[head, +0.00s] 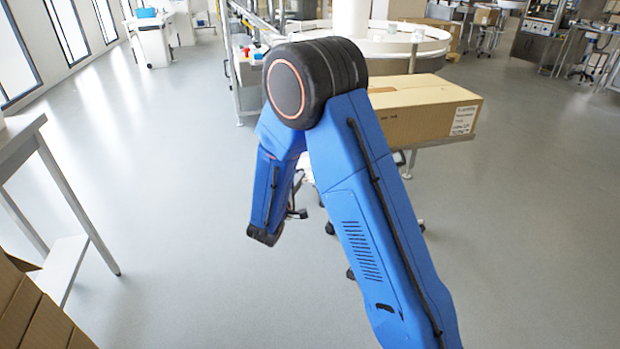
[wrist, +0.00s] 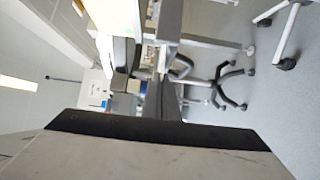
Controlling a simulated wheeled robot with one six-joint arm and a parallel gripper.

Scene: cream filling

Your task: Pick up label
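A white printed label (head: 463,120) is stuck on the right end of a cardboard box (head: 425,112) in the head view. I see no loose label in either view. My blue arm fills the middle of the head view and bends down to the left of the box. My gripper's fingers cannot be made out clearly there. The wrist view is tilted sideways, with a pale surface and a dark band across its bottom; whether the gripper is open or shut does not show.
The box rests on a stand behind my arm. A round white conveyor table (head: 400,42) is at the back. A grey side table (head: 60,262) and several cartons (head: 35,318) are at the left. A wheeled chair (wrist: 226,84) shows in the wrist view. Open floor lies at front right.

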